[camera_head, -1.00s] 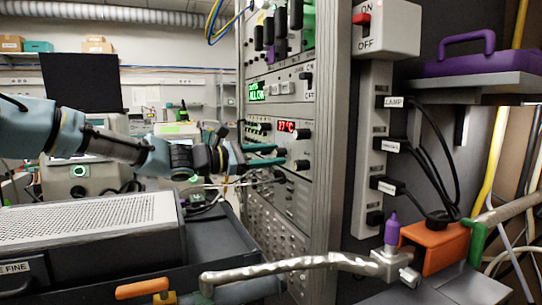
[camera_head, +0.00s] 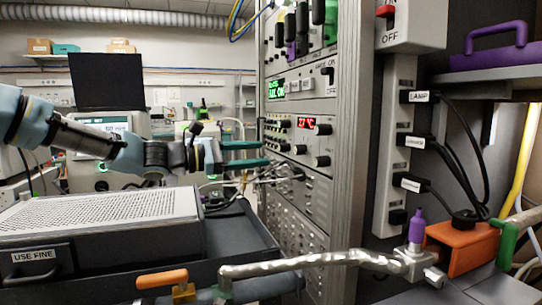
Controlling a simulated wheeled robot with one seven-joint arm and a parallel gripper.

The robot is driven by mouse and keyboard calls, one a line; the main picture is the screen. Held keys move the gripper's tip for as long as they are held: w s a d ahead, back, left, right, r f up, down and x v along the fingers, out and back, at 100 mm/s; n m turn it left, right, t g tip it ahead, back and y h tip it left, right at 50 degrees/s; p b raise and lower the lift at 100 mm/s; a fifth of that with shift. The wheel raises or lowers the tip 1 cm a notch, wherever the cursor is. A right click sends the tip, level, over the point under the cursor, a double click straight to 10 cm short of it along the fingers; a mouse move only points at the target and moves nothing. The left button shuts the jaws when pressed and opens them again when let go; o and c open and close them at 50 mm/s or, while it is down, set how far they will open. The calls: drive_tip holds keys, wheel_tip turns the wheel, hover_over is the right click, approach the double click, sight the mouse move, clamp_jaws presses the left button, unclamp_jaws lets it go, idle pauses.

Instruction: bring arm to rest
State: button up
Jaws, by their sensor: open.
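My gripper (camera_head: 268,154) is at the end of my arm, which reaches in from the left. Its two teal fingers point right, toward the instrument rack (camera_head: 343,150). The fingers are apart with nothing visible between them. The fingertips overlap the rack's left edge in the picture; I cannot tell whether they touch it.
Below my arm is a grey perforated box (camera_head: 100,215) labelled "USE FINE" in a dark tray (camera_head: 235,240). A silver pipe (camera_head: 310,262) crosses the front. A power strip (camera_head: 397,150) with plugged cables and a purple case (camera_head: 495,50) are at right.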

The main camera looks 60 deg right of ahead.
drive_tip(key=shift+w+a, duration=0.25)
drive_tip(key=shift+a, duration=0.15)
idle(0.3)
